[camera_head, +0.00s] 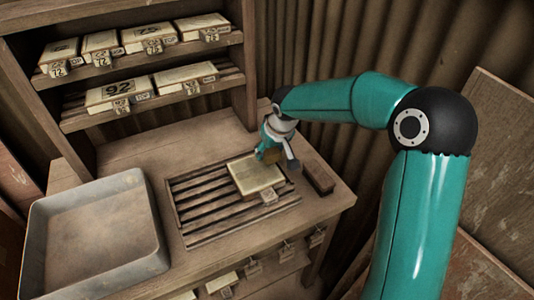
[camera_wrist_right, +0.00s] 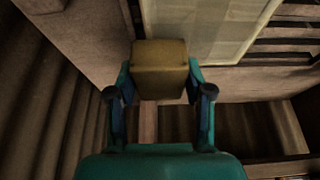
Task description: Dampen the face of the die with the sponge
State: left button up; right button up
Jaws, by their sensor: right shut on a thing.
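The die (camera_head: 257,176) is a flat cream block with a small tag at its front, lying on a slatted rack on the bench. Its pale, grid-marked face (camera_wrist_right: 205,25) fills the top of the right wrist view. My right gripper (camera_head: 274,154) is at the die's back right edge, shut on a small yellow-brown sponge (camera_head: 270,156). In the right wrist view the sponge (camera_wrist_right: 160,68) sits between both fingers and overlaps the die's near edge. I cannot tell whether the sponge touches the face. My left gripper is not in view.
A shallow grey metal tray (camera_head: 95,232) stands at the bench's left. A dark wooden block (camera_head: 318,177) lies right of the rack. Shelves (camera_head: 160,107) with several numbered dies rise behind. Tagged hooks (camera_head: 286,250) hang along the front edge. The bench between tray and shelves is clear.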

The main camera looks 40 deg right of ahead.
jog(key=shift+a+r+p, duration=0.1)
jog(key=shift+r+p, duration=1.55)
jog(key=shift+r, duration=1.1)
